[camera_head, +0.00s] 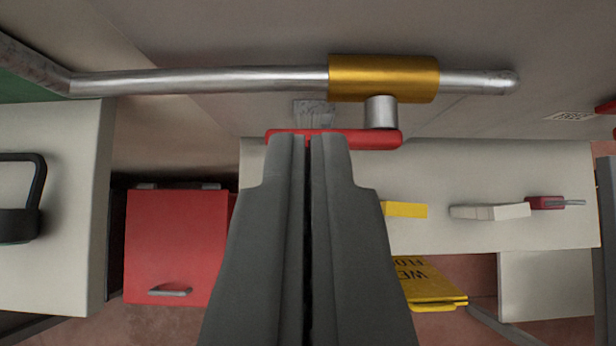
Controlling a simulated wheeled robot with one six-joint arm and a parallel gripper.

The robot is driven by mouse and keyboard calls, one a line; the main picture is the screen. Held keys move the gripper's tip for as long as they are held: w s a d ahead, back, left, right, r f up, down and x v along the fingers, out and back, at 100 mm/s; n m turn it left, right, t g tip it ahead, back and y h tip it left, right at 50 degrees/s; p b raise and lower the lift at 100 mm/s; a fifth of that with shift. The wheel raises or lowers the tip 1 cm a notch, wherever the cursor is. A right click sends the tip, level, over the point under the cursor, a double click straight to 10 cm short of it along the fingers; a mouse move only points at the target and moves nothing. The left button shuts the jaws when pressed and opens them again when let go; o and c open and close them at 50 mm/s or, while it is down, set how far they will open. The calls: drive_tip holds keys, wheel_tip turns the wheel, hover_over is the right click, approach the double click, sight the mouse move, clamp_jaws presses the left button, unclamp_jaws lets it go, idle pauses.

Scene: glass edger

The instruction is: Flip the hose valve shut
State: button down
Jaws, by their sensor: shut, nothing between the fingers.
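The hose valve has a brass-coloured body (384,78) on a silver pipe (200,80) that runs across the top of the view. A short silver stem (380,112) joins the body to a red lever (375,139), which lies roughly parallel to the pipe and reaches to the left of the stem. My gripper (308,140) is shut and empty. Its fingertips overlap the left and middle part of the red lever in the picture and hide some of it. I cannot tell whether they touch the lever.
Below are a pale worktop (540,220) with a yellow block (405,209), a pale block (490,211) and a red-handled tool (546,202). A red cabinet (170,245) stands lower left, near a white surface with a black handle (40,185). A yellow wet-floor sign (432,285) is lower right.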

wheel_tip(320, 180, down, 7)
drive_tip(key=w, duration=0.2)
drive_tip(key=shift+w+r, duration=0.15)
drive_tip(key=shift+w, duration=0.15)
drive_tip(key=shift+a+f+n+h, duration=0.2)
drive_tip(key=shift+f+n+h, duration=0.1)
drive_tip(key=shift+h, duration=0.2)
wheel_tip(320, 180, down, 8)
drive_tip(key=d+n+t+h, duration=0.1)
drive_tip(key=n+t+h, duration=0.1)
drive_tip(key=n+h, duration=0.4)
drive_tip(key=shift+d+n+t+h, duration=0.15)
drive_tip(key=shift+n+t+h, duration=0.2)
drive_tip(key=shift+h, duration=1.75)
drive_tip(key=shift+d+f, duration=0.1)
drive_tip(key=shift+f, duration=0.1)
drive_tip(key=v, duration=1.7)
drive_tip(key=shift+a, duration=0.25)
